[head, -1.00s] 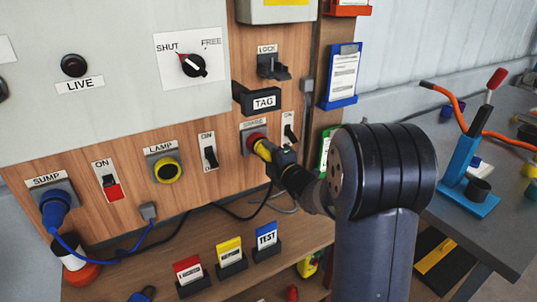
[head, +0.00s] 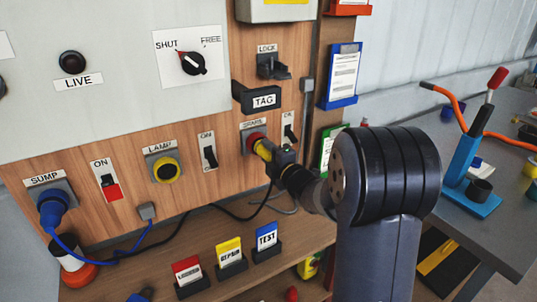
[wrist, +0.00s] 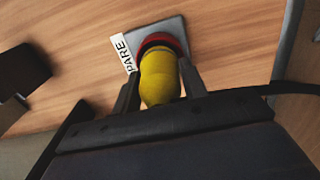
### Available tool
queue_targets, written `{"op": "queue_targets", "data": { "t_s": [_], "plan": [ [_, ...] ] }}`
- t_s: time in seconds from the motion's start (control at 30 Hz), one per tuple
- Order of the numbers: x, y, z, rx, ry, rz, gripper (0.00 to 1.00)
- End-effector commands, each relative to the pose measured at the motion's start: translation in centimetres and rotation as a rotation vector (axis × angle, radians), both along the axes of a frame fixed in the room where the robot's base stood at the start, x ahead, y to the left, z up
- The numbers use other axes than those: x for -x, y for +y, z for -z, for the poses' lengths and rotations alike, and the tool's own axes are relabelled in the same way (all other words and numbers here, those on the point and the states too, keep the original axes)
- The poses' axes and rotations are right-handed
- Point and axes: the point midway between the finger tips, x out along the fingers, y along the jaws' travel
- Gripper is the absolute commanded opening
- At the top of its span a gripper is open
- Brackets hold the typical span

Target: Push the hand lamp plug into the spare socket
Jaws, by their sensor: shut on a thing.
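The yellow hand lamp plug (wrist: 161,80) is held between the two fingers of my gripper (wrist: 162,88), which is shut on it. The plug's front end is at the red spare socket (wrist: 160,42), under the SPARE label, and lines up with it. The plug hides most of the socket's face, so I cannot tell how deep it sits. In the head view the plug (head: 265,149) meets the red socket (head: 256,138) on the wooden panel, with my gripper (head: 275,157) behind it.
The yellow LAMP socket (head: 166,169) and the SUMP socket with a blue plug (head: 54,207) are to the left. A switch (head: 289,133) is just right of the spare socket. The black TAG holder (head: 257,98) is above. Coloured cards (head: 229,252) stand on the shelf below.

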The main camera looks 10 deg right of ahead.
Motion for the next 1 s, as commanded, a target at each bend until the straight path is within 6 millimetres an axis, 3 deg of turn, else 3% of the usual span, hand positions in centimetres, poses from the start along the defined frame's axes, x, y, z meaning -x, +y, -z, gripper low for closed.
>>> {"op": "queue_targets", "data": {
  "t_s": [0.53,0.57,0.87,1.0],
  "plan": [
    [-1.06,0.37,0.01,0.0,-0.001,-0.001,0.04],
    [-1.08,0.38,-0.02,0.0,-0.001,-0.001,0.42],
    [-1.04,0.35,0.0,0.0,0.0,0.0,0.66],
    [-1.03,0.34,0.01,0.0,0.0,0.0,0.66]
  ]
}}
